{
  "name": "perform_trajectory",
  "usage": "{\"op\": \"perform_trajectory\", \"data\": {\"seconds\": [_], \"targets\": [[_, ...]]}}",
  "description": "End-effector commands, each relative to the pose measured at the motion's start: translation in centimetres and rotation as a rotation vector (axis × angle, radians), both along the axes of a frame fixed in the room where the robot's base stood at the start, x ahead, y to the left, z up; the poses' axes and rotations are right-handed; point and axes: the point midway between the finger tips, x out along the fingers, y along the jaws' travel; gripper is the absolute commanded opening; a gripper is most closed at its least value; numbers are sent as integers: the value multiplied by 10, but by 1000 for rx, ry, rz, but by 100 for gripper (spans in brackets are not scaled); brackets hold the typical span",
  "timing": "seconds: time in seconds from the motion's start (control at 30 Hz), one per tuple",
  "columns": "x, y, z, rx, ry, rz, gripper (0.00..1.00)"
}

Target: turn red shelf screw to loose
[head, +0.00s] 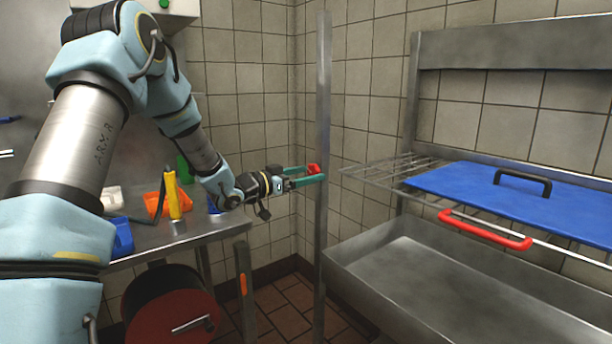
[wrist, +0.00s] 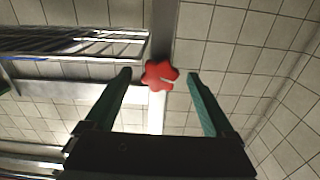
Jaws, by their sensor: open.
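The red shelf screw (head: 313,169) is a small lobed knob on the upright metal post (head: 323,90). In the wrist view the red screw (wrist: 160,76) shows a light slot mark and sits in front of the post. My gripper (head: 305,174) reaches the post from the left in the head view. In the wrist view my gripper (wrist: 159,73) is open, with one green finger on each side of the screw. A gap shows between each finger and the screw, and I see no contact. How deep the fingertips reach past the screw is hard to tell.
A wire shelf (head: 375,170) with a blue board (head: 520,195) and a red handle (head: 485,230) extends right of the post, above a metal basin (head: 420,280). At left, a steel table (head: 200,232) holds orange and blue bins. A red reel (head: 170,310) is below it.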

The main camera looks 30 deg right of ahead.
Motion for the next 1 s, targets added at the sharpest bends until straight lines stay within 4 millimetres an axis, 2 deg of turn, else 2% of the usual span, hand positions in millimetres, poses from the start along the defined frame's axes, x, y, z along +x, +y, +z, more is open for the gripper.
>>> {"op": "perform_trajectory", "data": {"seconds": [0.17, 0.5, 0.63, 0.8, 1.0], "targets": [[-1, 10, -1, 1, -1, 2, 88], [-13, 74, -2, 1, -1, 3, 88], [-17, 92, -1, 0, -1, 2, 88], [-20, 104, 0, 0, -1, 0, 88], [-21, 106, 0, 0, 0, 0, 88]]}}
